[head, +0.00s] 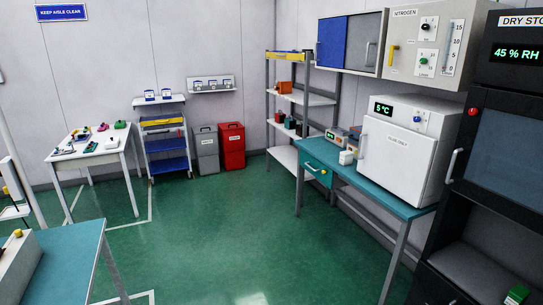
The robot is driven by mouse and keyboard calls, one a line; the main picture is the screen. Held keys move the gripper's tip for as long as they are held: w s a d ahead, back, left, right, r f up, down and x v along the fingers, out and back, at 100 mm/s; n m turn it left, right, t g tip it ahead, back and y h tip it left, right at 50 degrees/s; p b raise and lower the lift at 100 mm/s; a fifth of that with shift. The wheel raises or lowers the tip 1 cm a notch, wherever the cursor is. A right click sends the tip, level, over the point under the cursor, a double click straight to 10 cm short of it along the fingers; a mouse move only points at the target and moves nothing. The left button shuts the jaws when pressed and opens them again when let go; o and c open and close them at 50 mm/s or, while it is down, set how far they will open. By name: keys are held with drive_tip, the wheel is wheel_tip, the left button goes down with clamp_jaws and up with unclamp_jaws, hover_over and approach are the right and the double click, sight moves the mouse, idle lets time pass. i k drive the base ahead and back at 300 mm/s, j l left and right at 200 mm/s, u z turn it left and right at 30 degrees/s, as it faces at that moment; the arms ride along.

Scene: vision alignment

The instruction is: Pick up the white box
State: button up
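A small white box (346,157) sits on the teal bench (322,160), just left of the large white cabinet. It is small in the head view, and its details are hard to make out. A grey device with a display (334,136) and a reddish item stand close behind it. A large white box-shaped cabinet (398,165) with a "5 °C" display stands on the same bench to the right. My gripper is not in view.
A tall black dry-storage cabinet (500,145) stands at the right. Shelves (300,97), a red bin (231,147), a grey bin (205,152) and a white table (80,155) line the back. A teal table (75,255) is near left. The green floor (220,230) between is clear.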

sight(345, 157)
drive_tip(key=i+j, duration=0.1)
drive_tip(key=i, duration=0.6)
drive_tip(key=i+j, duration=0.1)
drive_tip(key=i, duration=0.6)
drive_tip(key=i+j, duration=0.15)
drive_tip(key=i, duration=0.55)
drive_tip(key=i+l, duration=0.3)
drive_tip(key=i, duration=0.2)
drive_tip(key=i+l, duration=0.3)
drive_tip(key=i, duration=0.2)
drive_tip(key=i+l, duration=0.3)
drive_tip(key=i, duration=0.2)
drive_tip(key=i+l+z, duration=0.1)
drive_tip(key=i+l, duration=0.2)
drive_tip(key=i, duration=0.2)
drive_tip(key=i+l, duration=0.25)
drive_tip(key=i, duration=0.25)
